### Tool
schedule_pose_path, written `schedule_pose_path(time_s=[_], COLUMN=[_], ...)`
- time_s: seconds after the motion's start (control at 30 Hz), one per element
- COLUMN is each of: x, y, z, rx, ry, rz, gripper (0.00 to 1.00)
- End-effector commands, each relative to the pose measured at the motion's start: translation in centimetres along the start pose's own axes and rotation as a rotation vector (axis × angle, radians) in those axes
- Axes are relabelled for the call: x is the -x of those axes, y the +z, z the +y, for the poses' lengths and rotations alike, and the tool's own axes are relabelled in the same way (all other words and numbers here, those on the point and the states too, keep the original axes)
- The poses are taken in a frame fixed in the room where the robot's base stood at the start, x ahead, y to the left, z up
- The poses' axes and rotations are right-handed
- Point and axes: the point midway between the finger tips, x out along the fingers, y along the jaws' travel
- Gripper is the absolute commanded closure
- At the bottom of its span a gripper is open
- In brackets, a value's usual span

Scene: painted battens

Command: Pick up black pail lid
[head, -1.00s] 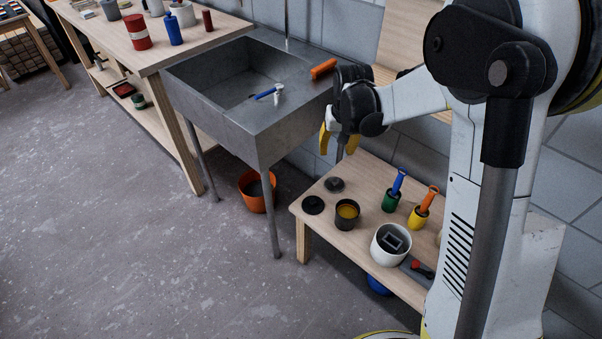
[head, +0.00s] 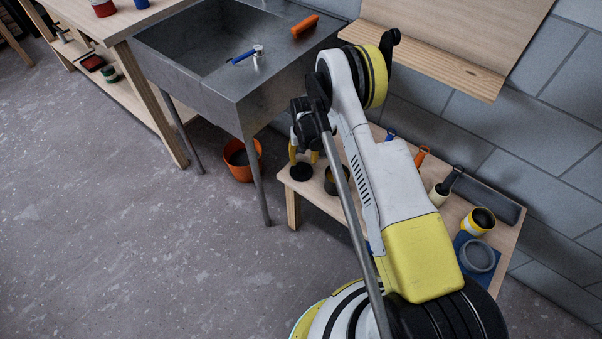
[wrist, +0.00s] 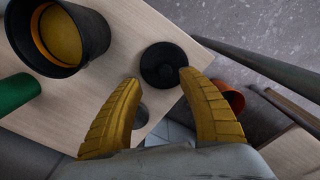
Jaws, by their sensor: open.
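A round black pail lid (head: 301,173) with a small raised knob lies flat on the low wooden bench near its left end. In the wrist view the lid (wrist: 163,62) shows just beyond my fingertips, roughly between them. My gripper (head: 303,158) is open and empty above the bench, its yellow fingers (wrist: 160,80) apart on either side of the lid's near edge. A black pail with yellow paint (wrist: 70,38) stands upright beside the lid; my arm partly hides it in the head view. A second, dark grey lid (wrist: 140,116) lies close by, partly behind my left finger.
A grey metal sink (head: 215,60) stands left of the bench (head: 325,205), and an orange bucket (head: 241,160) sits on the floor under it. A green container (wrist: 15,92) is near the black pail.

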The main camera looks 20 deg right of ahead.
Motion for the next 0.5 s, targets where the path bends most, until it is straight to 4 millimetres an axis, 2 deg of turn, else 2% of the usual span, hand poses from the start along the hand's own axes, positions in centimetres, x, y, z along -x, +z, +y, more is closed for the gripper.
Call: schedule_pose_path(time_s=[0.17, 0.4, 0.5], x=[-1.6, -5.4, -5.9], y=[0.0, -0.2, -0.2], z=[-0.2, -0.8, -0.8], rx=[0.000, 0.000, 0.000], ry=[0.000, 0.000, 0.000], rz=[0.000, 0.001, 0.001], gripper=[0.52, 0.52, 0.52])
